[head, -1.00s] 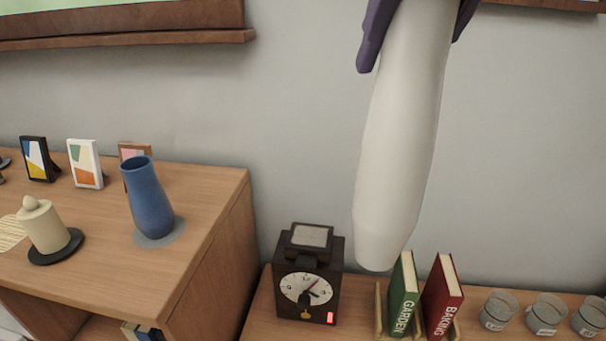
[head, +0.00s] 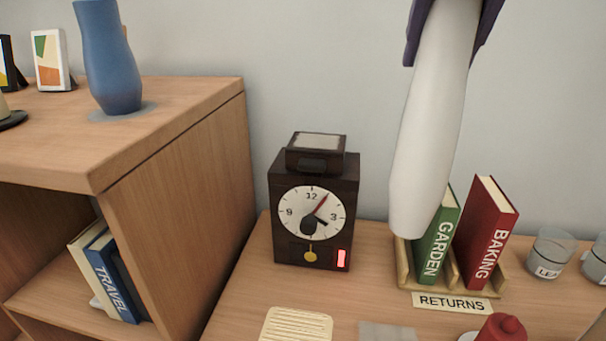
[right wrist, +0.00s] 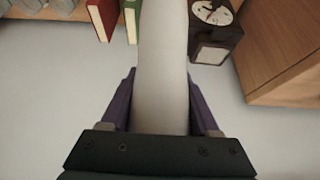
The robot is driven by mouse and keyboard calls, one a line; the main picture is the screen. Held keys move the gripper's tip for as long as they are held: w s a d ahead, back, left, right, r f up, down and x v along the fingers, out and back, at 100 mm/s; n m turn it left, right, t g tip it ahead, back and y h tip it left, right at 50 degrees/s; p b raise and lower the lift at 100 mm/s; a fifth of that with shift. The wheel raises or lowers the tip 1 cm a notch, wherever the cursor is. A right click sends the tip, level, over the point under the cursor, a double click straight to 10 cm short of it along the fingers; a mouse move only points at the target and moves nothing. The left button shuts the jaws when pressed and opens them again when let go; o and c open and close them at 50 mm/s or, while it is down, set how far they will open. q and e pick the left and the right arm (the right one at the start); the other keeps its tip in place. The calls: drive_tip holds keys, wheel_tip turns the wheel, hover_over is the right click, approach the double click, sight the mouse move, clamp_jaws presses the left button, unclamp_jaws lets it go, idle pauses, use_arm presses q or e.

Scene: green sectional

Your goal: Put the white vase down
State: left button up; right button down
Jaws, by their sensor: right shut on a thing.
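The white vase (head: 430,130) hangs upright with a slight tilt in the right part of the head view. My right gripper (head: 455,30) has purple fingers and is shut on the vase near its upper end. In the head view the vase's lower end overlaps the green GARDEN book, so its height above the surface is hard to tell. In the right wrist view the vase (right wrist: 163,70) runs away from between the fingers (right wrist: 162,105). My left gripper is not in view.
A dark clock (head: 313,205) stands left of the vase on the lower wooden top (head: 245,300). A RETURNS holder (head: 450,287) bears the green book (head: 438,245) and red book (head: 485,235). Glass cups (head: 550,253) stand right. A blue vase (head: 110,60) stands on the higher shelf (head: 190,100).

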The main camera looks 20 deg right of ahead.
sight(410, 205)
drive_tip(key=shift+w+d+f+b, duration=0.15)
drive_tip(key=shift+f+b, duration=0.15)
drive_tip(key=shift+f, duration=0.55)
wheel_tip(410, 205, down, 15)
drive_tip(key=shift+r+b, duration=0.15)
drive_tip(key=shift+b, duration=0.35)
wheel_tip(410, 205, down, 4)
drive_tip(key=shift+f, duration=0.2)
drive_tip(key=shift+c, duration=0.6)
unclamp_jaws()
drive_tip(key=shift+f, duration=0.2)
